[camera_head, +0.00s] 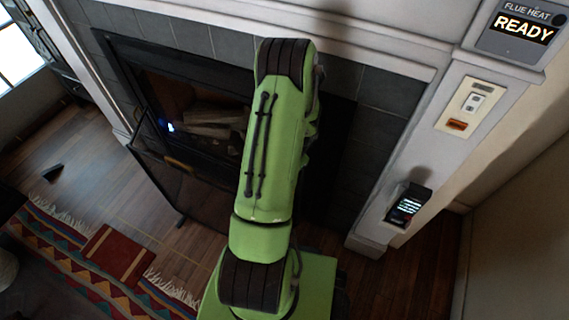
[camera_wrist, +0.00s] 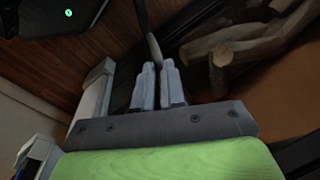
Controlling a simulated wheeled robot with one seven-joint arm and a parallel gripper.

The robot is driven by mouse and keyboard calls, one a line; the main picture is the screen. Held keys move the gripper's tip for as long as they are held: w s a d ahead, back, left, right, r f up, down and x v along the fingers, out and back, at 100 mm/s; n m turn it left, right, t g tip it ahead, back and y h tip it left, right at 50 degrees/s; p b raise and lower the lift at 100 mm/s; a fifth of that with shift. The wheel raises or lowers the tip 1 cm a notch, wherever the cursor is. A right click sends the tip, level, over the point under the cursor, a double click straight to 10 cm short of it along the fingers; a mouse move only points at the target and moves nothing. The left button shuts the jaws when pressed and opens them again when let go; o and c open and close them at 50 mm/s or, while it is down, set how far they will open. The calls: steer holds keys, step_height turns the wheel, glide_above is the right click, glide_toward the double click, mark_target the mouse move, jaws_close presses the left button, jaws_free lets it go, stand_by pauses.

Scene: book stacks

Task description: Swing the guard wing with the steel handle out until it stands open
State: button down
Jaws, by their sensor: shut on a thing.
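In the wrist view my gripper (camera_wrist: 157,68) has its two pale fingers closed on the steel handle (camera_wrist: 152,46), a slim grey bar that runs up between the fingertips. In the head view my green arm hides the gripper, the handle and the part of the guard they are at. A dark, see-through guard panel (camera_head: 172,180) stands at the left front of the fireplace, angled out over the floor. I cannot tell how far the handled wing is swung.
The fireplace opening holds logs (camera_head: 213,117), also large in the wrist view (camera_wrist: 245,48). A patterned rug (camera_head: 75,255) with a red book (camera_head: 117,255) on it lies at left. A small dark device (camera_head: 408,205) is on the right pillar. A "READY" panel (camera_head: 523,27) is above.

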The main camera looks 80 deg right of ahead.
steer(key=shift+s, duration=0.1)
stand_by(0.4)
steer(key=c, duration=1.2)
jaws_free()
steer(key=shift+a, duration=0.1)
step_height(320, 180, up, 16)
steer(key=s+a+p, duration=0.1)
steer(key=s+p, duration=0.1)
steer(key=p, duration=0.3)
steer(key=shift+s+a+f, duration=0.2)
steer(key=shift+a+f, duration=0.05)
steer(key=shift+a, duration=0.15)
